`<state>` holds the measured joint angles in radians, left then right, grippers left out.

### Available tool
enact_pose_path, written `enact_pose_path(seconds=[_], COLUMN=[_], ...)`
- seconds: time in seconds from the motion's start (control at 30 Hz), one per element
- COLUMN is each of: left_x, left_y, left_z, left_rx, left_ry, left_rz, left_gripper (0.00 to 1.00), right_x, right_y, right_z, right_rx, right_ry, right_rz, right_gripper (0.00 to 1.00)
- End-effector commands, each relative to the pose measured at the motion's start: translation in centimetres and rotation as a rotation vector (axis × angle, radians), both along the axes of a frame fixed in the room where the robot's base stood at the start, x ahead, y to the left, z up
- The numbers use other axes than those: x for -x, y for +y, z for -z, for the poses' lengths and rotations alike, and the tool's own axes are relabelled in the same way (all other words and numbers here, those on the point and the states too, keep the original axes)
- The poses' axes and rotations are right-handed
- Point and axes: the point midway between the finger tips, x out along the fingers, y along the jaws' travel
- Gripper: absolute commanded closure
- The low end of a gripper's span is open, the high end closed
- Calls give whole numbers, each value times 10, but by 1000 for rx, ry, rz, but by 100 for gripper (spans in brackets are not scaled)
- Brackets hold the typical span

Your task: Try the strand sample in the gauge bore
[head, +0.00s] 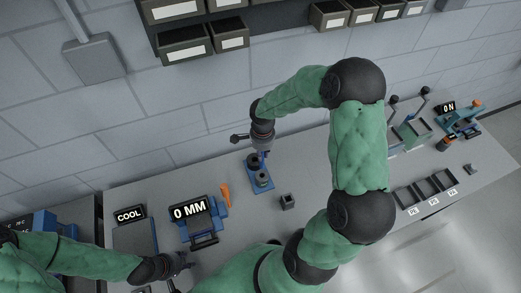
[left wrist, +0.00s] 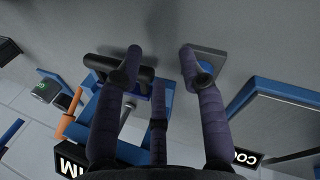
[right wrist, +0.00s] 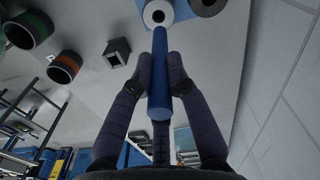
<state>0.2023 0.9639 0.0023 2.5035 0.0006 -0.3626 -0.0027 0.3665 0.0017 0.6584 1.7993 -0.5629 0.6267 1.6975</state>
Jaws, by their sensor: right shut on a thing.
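My right gripper (right wrist: 158,75) is shut on the strand sample (right wrist: 159,95), a blue rod, in the right wrist view. The rod's far end points at a pale ring with a dark bore (right wrist: 157,16) and overlaps its rim; I cannot tell whether it touches. In the head view, the right gripper (head: 263,150) is above the blue gauge stand (head: 268,186) with its round grey gauges, the rod between them. My left gripper (head: 180,263) is open and empty at the lower left; the left wrist view shows its fingers (left wrist: 160,58) apart beside a black bar on a blue device.
The "0 MM" device (head: 190,209) and "COOL" sign (head: 130,214) stand left of the gauge stand. A small dark square holder (head: 288,202) stands to its right. Labelled trays (head: 424,190) and the "0 N" device (head: 448,107) are further right. Wall bins (head: 185,48) hang above.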

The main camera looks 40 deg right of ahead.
Motion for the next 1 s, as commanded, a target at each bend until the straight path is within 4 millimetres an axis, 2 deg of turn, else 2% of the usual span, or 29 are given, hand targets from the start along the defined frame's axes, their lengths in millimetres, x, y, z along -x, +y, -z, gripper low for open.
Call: enact_pose_path(seconds=[0.53, 1.0], left_x=[0, 0], left_y=[0, 0], left_z=[3, 22], left_rx=[0, 0], left_ry=[0, 0], left_rz=[0, 0], left_gripper=[60, 60], right_x=[0, 0], right_y=[0, 0], right_z=[6, 42], right_rx=[0, 0], right_ry=[1, 1], right_rz=[0, 0], right_gripper=[100, 100])
